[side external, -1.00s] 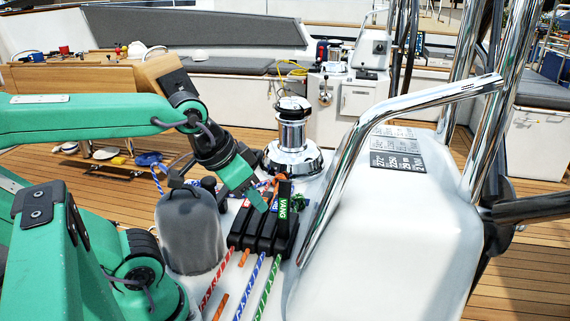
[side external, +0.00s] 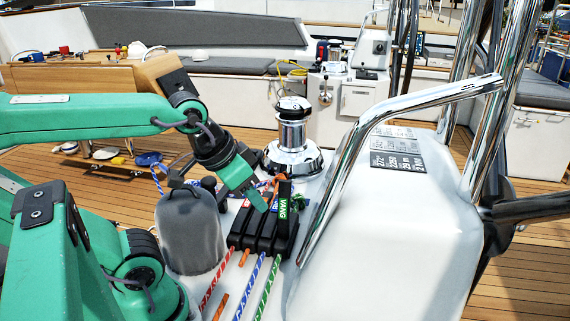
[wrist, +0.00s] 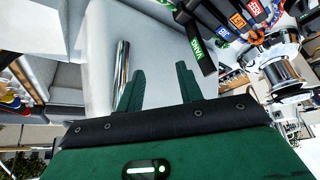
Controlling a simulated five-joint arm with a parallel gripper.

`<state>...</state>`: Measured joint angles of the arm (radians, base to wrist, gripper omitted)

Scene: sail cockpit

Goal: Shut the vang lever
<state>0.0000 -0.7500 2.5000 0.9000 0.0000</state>
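The black vang lever (side external: 284,212), with a green VANG label, stands raised at the right end of the black clutch bank (side external: 262,236). The other levers lie lower beside it. In the wrist view the vang lever (wrist: 201,54) sticks out from the row of labelled levers, above and right of the fingertips. My green gripper (side external: 260,202) is just left of the raised lever in the side view. In the wrist view my gripper (wrist: 160,74) has its two fingers apart with nothing between them. I see no clear contact with the lever.
A chrome winch (side external: 293,140) stands behind the clutches. A bent chrome rail (side external: 345,170) and a white console (side external: 400,235) are close on the right. A grey rounded cover (side external: 191,230) stands on the left. Red, blue and green flecked ropes run forward from the clutches.

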